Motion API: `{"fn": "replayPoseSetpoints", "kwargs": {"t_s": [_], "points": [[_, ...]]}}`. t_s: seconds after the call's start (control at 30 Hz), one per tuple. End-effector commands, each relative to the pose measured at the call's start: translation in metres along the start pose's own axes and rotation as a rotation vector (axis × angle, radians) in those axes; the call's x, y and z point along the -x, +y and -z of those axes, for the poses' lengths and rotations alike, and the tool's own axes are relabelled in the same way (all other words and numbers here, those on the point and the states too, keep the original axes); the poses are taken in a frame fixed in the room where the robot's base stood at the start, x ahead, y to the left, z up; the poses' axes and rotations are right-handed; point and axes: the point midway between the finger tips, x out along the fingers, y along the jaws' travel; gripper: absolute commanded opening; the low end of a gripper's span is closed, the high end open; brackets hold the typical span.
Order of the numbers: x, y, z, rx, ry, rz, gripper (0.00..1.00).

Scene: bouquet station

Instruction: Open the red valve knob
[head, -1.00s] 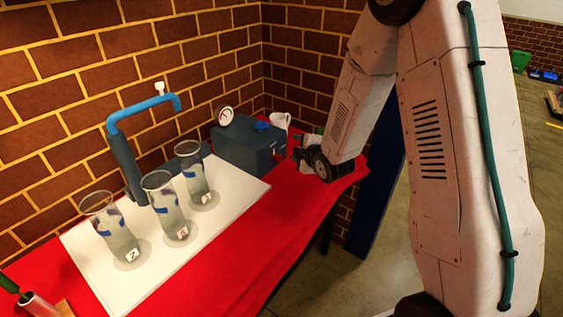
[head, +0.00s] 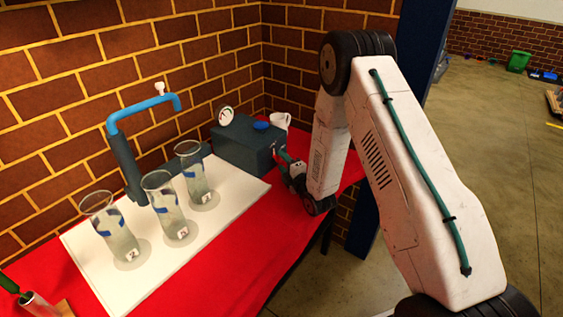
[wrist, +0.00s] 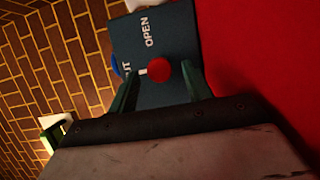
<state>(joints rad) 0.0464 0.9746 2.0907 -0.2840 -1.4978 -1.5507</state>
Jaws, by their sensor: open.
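The red valve knob (wrist: 159,70) is on the face of a dark blue-grey box (wrist: 170,40), which also stands on the table in the head view (head: 235,153). A white bar beside the knob points toward lettering ending in "UT", partly covered by my finger; "OPEN" is on another side. My gripper (wrist: 159,76) is open, with one green finger on each side of the knob. I cannot tell whether the fingers touch it. In the head view my gripper (head: 284,160) is at the box's right face, and the knob cannot be made out there.
A gauge (head: 226,116), a blue part (head: 262,126) and a white mug (head: 280,121) are on or behind the box. Red cloth (head: 250,235) in front is clear.

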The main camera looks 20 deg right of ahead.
Motion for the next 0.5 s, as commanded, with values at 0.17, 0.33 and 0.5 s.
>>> {"fn": "replayPoseSetpoints", "kwargs": {"t_s": [0.17, 0.33, 0.5], "points": [[-0.0134, 0.0001, -0.0003, -0.001, -0.001, 0.0, 0.5], [-0.0152, 0.0002, -0.0004, -0.001, -0.001, 0.001, 0.5], [-0.0149, 0.0002, -0.0003, -0.001, -0.001, 0.001, 0.3]]}}
